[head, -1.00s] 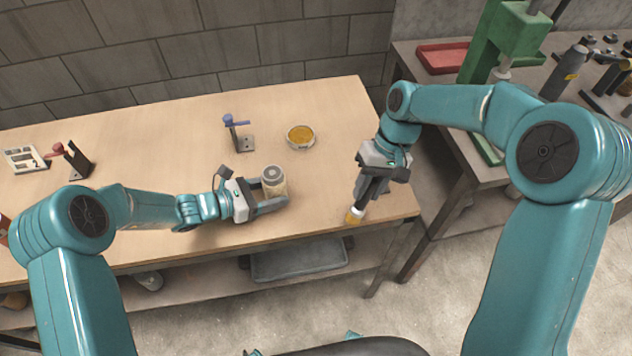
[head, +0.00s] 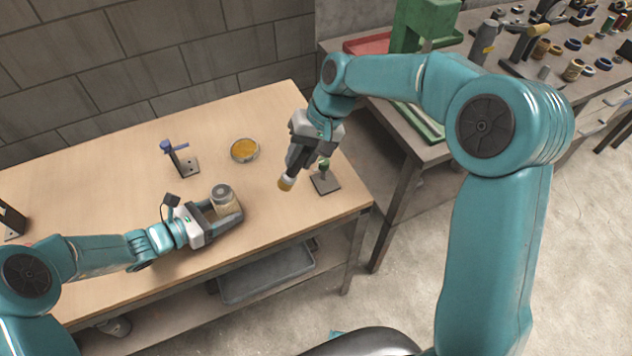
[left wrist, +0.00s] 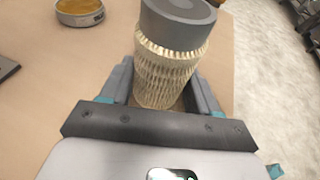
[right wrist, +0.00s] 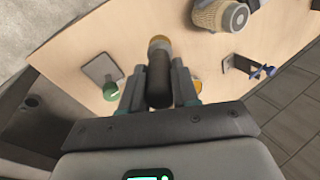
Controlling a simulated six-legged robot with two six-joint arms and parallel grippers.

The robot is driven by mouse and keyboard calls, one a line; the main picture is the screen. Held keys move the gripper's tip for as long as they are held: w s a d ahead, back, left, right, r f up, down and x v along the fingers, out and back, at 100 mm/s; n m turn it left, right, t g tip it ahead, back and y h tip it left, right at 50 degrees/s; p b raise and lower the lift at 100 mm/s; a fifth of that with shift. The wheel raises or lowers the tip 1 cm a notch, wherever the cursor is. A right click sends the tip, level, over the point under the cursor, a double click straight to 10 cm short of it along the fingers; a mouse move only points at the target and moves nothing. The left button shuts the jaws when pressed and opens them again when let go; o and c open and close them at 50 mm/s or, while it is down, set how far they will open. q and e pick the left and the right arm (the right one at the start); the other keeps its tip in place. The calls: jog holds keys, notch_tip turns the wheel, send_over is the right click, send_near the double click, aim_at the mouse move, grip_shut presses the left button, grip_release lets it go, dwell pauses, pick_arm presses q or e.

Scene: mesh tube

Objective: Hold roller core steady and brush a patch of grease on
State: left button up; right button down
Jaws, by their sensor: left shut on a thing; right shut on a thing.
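The roller core (head: 223,199), a pale mesh cylinder with a grey end, stands upright between the jaws of my left gripper (head: 227,213). The left wrist view shows the ribbed mesh (left wrist: 165,72) between both fingers. My right gripper (head: 298,160) is shut on the brush's dark handle (right wrist: 159,85). The brush's yellowish tip (head: 286,183) points down, right of the roller core and apart from it. The round dish of amber grease (head: 245,150) sits on the table behind the roller core. It shows partly in the left wrist view (left wrist: 80,12).
A small stand with a blue top (head: 180,158) is left of the dish. A dark-based stand with a green part (head: 325,180) is at the table's right, close to the brush. A side bench (head: 410,135) with a green press adjoins at right. The table's front (head: 262,229) is clear.

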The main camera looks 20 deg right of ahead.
jog(key=w+a+r+n+t+y, duration=0.1)
jog(key=w+a+r, duration=0.1)
jog(key=a+r, duration=0.55)
jog(key=w+a+r+t, duration=0.1)
jog(key=w+a+r, duration=0.1)
jog(key=a+r, duration=0.5)
jog(key=shift+s+d+f+n, duration=0.1)
jog(key=shift+d+f, duration=0.1)
jog(key=shift+f, duration=0.45)
jog(key=shift+s+d+f+n, duration=0.1)
jog(key=shift+d+f, duration=0.05)
jog(key=shift+f, duration=0.45)
jog(key=shift+d+f+n, duration=0.1)
jog(key=shift+d+f, duration=0.1)
jog(key=shift+f, duration=0.45)
jog(key=shift+r, duration=0.1)
jog(key=shift+f, duration=3.65)
jog(key=shift+s, duration=2.7)
jog(key=shift+w, duration=2.7)
notch_tip(320, 180, up, 8)
jog(key=shift+f, duration=0.15)
jog(key=shift+f, duration=0.1)
